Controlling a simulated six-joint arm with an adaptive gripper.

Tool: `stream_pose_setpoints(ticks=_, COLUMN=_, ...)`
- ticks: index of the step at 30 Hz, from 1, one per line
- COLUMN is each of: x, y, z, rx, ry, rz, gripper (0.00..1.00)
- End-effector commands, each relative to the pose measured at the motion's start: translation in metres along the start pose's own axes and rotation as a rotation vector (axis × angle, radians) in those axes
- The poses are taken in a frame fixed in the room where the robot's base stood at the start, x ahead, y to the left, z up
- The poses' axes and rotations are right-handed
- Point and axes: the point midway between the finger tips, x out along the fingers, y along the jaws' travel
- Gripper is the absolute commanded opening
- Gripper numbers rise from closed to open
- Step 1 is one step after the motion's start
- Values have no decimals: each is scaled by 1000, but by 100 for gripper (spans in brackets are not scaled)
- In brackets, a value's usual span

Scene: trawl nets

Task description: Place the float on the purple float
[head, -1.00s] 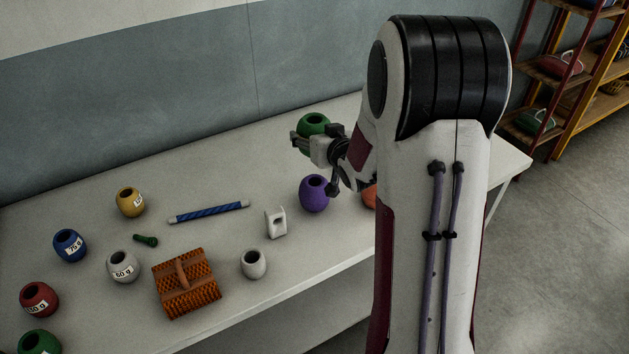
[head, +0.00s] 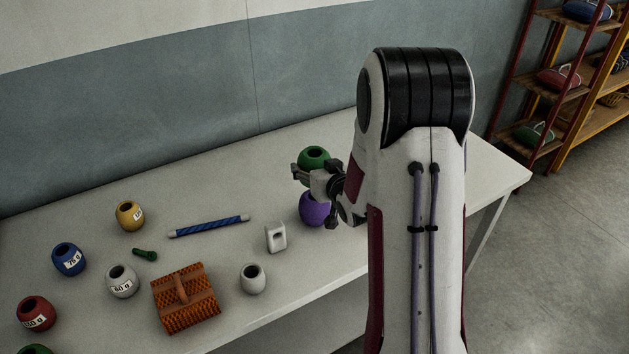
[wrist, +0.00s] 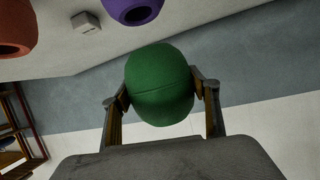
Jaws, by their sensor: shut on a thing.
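The green float (head: 313,156), round with a hole in its top, is held in my gripper (head: 311,174), which is shut on its sides. In the wrist view the green float (wrist: 160,85) sits between both fingers (wrist: 158,95). The purple float (head: 314,209) stands on the table, just below the green float in the head view and partly hidden by my gripper. In the wrist view the purple float (wrist: 133,9) is cut by the top edge, with a gap between it and the green float.
An orange float (wrist: 14,27) stands near the purple one, hidden behind my arm in the head view. A white block (head: 276,237) and white float (head: 253,278) stand left of it.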

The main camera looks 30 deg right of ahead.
Motion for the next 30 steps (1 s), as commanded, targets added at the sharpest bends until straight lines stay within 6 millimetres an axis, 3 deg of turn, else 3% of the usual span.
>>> stream_pose_setpoints(ticks=16, x=3, y=1, z=6, rx=1, ry=1, rz=0, gripper=36)
stream_pose_setpoints(ticks=30, x=17, y=4, z=40, rx=0, ry=0, rz=0, gripper=36)
